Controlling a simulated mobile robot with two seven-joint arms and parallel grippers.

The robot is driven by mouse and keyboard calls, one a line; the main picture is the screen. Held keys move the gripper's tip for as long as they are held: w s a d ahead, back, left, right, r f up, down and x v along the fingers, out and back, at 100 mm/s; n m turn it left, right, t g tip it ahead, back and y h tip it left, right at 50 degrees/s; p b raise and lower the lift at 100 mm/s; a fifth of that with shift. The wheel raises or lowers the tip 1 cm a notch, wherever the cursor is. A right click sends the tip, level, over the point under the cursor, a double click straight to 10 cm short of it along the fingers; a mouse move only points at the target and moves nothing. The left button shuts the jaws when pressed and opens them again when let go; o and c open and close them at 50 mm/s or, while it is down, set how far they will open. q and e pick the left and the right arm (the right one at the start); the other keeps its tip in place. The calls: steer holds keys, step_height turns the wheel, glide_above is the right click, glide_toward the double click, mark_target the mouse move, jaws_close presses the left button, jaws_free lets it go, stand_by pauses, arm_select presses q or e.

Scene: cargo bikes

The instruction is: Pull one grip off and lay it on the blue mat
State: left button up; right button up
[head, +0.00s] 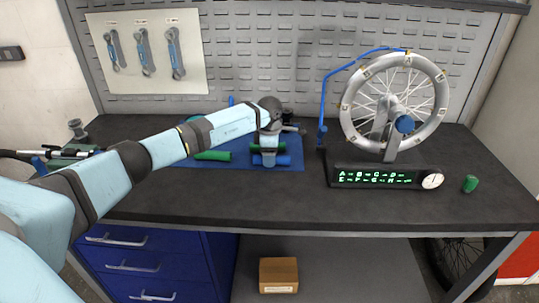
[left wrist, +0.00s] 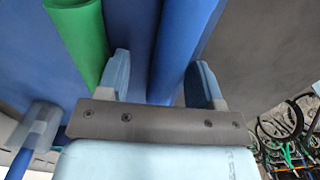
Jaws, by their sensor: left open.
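My left gripper (head: 268,162) points down over the front of the blue mat (head: 292,167). A blue grip (head: 284,160) lies there, partly hidden behind the gripper. In the left wrist view my left gripper (left wrist: 162,78) is open, and the blue grip (left wrist: 188,40) runs between its two fingers, nearer the right one. A green grip (left wrist: 80,35) is just outside the left finger. In the head view one green grip (head: 212,155) lies left of the gripper and another green piece (head: 277,147) shows behind it. I cannot tell whether the fingers touch the blue grip. My right gripper is out of view.
A wheel in a truing stand (head: 392,105) with a blue hose stands right of the mat. In front of it is a black display box (head: 378,176) with lit letters. A small green piece (head: 470,184) lies far right. The front of the bench (head: 250,205) is clear.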

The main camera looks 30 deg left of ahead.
arm_select(q)
step_height(320, 180, up, 14)
stand_by(0.4)
steer(key=shift+f, duration=0.15)
